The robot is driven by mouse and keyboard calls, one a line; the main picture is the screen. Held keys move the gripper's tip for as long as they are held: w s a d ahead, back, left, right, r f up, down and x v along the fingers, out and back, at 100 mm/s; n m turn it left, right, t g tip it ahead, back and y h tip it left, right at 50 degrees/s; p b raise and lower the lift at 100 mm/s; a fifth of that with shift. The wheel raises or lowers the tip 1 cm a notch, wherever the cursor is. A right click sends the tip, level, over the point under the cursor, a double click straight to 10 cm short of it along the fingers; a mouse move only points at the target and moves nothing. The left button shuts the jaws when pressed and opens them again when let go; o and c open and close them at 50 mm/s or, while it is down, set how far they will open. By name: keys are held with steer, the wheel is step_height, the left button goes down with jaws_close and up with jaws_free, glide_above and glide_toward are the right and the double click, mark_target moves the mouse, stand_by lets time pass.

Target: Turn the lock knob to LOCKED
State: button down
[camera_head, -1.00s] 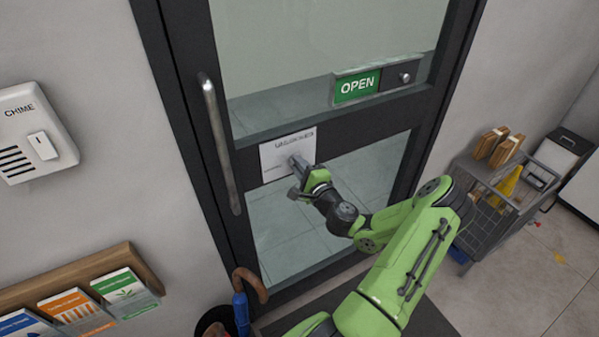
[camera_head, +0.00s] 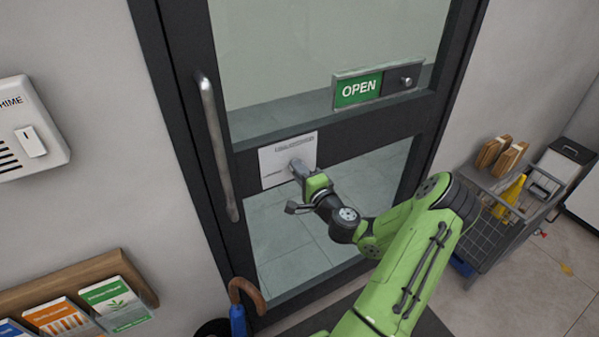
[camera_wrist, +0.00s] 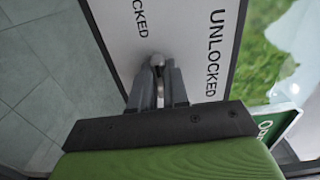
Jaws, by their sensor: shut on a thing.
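The lock plate (camera_head: 275,164) is a white panel on the dark glass door, below the OPEN sign. In the wrist view the plate (camera_wrist: 185,30) carries the word UNLOCKED on the right and a word partly out of frame ending in CKED on the left. The lock knob (camera_wrist: 157,61) is a small metal piece at the plate's middle, mostly hidden between my fingers. My gripper (camera_wrist: 158,82) is shut on the knob. In the head view my gripper (camera_head: 298,166) reaches the plate from the lower right. The knob's pointing direction cannot be told.
A vertical door handle (camera_head: 216,145) stands left of the plate. The green OPEN sign (camera_head: 358,89) with its slider is above right. An umbrella (camera_head: 238,318) leans below. A wire cart (camera_head: 495,225) stands right, and a leaflet rack (camera_head: 75,275) hangs left.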

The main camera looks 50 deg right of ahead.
steer(key=c, duration=1.1)
jaws_free()
steer(key=p+v, duration=0.8)
steer(key=v, duration=0.7)
steer(key=shift+s+a, duration=0.1)
steer(key=shift+s, duration=0.25)
